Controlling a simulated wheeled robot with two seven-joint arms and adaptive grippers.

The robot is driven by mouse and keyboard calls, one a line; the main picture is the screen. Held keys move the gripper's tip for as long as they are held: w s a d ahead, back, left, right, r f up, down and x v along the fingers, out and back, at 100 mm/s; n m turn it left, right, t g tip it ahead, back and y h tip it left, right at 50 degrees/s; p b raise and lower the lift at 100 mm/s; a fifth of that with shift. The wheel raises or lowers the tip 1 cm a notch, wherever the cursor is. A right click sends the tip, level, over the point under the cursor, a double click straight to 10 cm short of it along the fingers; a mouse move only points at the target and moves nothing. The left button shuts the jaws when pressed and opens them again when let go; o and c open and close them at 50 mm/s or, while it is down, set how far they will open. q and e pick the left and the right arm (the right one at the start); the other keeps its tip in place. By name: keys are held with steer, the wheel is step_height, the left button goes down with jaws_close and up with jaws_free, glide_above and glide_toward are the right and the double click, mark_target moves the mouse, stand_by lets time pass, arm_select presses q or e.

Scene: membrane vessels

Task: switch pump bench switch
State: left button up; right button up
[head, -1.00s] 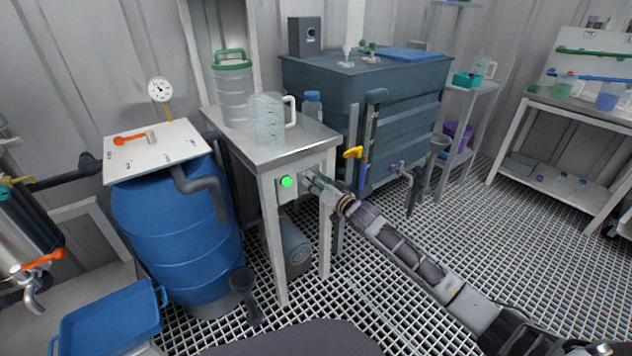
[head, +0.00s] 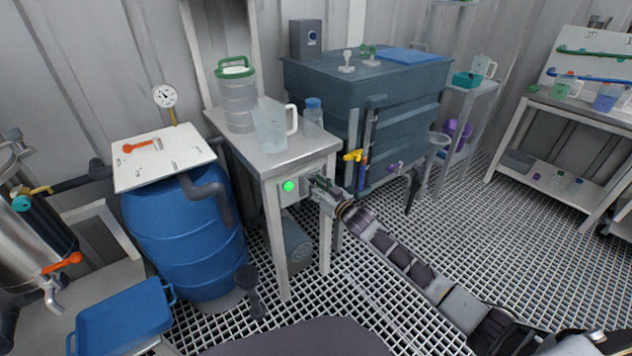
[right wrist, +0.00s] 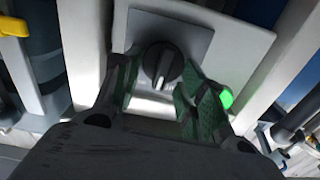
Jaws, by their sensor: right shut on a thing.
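The pump bench (head: 290,155) is a pale steel-topped bench with a switch panel on its front. The panel shows in the right wrist view (right wrist: 195,32) as a grey plate with a round dark rotary switch knob (right wrist: 162,65). The knob has a light pointer mark and looks tilted off vertical. A green lamp (head: 288,186) glows beside it; it also shows in the right wrist view (right wrist: 226,97). My right gripper (head: 318,184) is at the panel, its two fingers (right wrist: 160,85) on either side of the knob and shut on it. In the head view it hides the knob. My left gripper is out of view.
A clear pitcher (head: 271,128), a green-lidded container (head: 237,105) and a blue-capped bottle (head: 313,112) stand on the bench. A blue barrel (head: 185,235) stands left of it. A yellow-handled valve (head: 354,156) is close on the right. Grated floor is open at the right.

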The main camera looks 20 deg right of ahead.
steer(key=n+p, duration=0.2)
steer(key=n, duration=0.1)
steer(key=shift+a+n, duration=0.2)
steer(key=shift+n, duration=0.1)
steer(key=shift+n+p, duration=0.3)
steer(key=shift+p, duration=0.1)
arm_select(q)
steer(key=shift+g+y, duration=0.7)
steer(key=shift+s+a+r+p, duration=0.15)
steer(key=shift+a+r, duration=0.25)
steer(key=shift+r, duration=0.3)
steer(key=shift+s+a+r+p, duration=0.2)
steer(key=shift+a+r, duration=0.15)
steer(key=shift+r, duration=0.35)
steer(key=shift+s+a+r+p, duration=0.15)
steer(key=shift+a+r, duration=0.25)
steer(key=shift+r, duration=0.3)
arm_select(e)
steer(key=shift+s+a+f+n, duration=0.1)
steer(key=shift+a+n, duration=0.05)
steer(key=shift+n, duration=1.05)
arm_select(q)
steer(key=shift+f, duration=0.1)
arm_select(e)
steer(key=o, duration=0.9)
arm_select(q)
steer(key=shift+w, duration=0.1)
arm_select(e)
steer(key=shift+s, duration=0.15)
